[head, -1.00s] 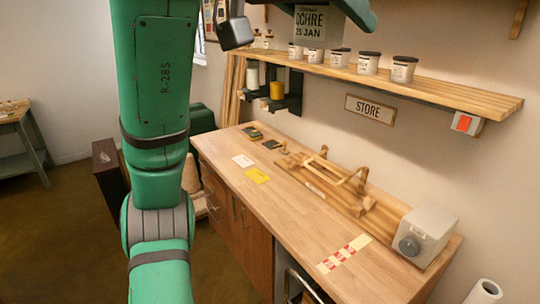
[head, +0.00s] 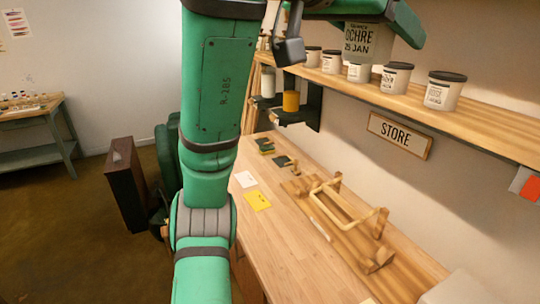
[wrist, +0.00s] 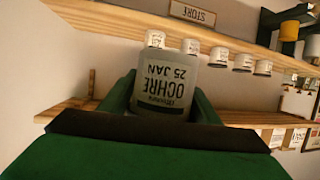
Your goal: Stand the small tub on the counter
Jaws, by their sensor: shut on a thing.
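My gripper (wrist: 160,100) is shut on a grey tub (wrist: 165,76) labelled "OCHRE 25 JAN". In the head view the same tub (head: 366,44) hangs at the top of the picture, its label upright, in front of the wall shelf. It is in the air, well above the wooden counter (head: 285,240). The green hand covers the tub's top in the head view. The tub's contents cannot be seen.
Several dark-lidded tubs stand on the wall shelf (head: 480,125). The counter's middle is bare.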

